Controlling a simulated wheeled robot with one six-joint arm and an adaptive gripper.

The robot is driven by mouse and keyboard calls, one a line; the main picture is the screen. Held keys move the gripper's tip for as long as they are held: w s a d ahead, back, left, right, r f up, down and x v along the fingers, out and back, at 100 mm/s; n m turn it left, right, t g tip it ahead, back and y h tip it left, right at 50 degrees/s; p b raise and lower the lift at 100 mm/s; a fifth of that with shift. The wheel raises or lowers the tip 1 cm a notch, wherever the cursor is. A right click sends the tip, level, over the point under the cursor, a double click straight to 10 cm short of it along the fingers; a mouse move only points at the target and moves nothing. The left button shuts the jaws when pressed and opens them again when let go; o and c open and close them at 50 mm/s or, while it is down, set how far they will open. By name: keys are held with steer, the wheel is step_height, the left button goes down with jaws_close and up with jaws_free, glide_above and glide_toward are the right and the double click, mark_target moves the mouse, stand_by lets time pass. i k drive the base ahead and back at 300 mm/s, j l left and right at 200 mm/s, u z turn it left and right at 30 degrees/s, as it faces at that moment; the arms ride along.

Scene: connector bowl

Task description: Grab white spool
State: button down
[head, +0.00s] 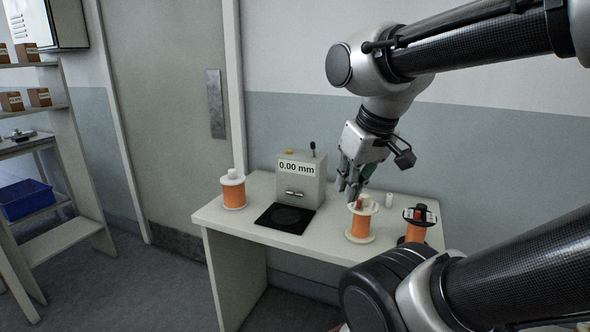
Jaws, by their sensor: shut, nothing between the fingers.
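A spool with white flanges and an orange winding (361,224) stands on the near right part of the table. A second white-flanged orange spool (233,193) stands at the table's left end. Another spool with a black top flange and orange winding (419,216) stands at the right, partly hidden by my arm. My gripper (348,194) points down just above and behind the middle spool, shut and empty. Whether it touches that spool's top cannot be told from this view.
A grey gauge box (300,182) reading 0.00 mm stands at the back of the table (263,238), with a black pad (285,218) before it. A small white cylinder (389,200) is behind the right spools. A shelf with a blue bin (25,199) is far left.

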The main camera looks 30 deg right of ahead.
mark_target(234, 183)
steer(key=i+j+z, duration=0.25)
steer(key=i+j, duration=0.15)
steer(key=i+j+z, duration=0.3)
steer(key=i+j, duration=0.15)
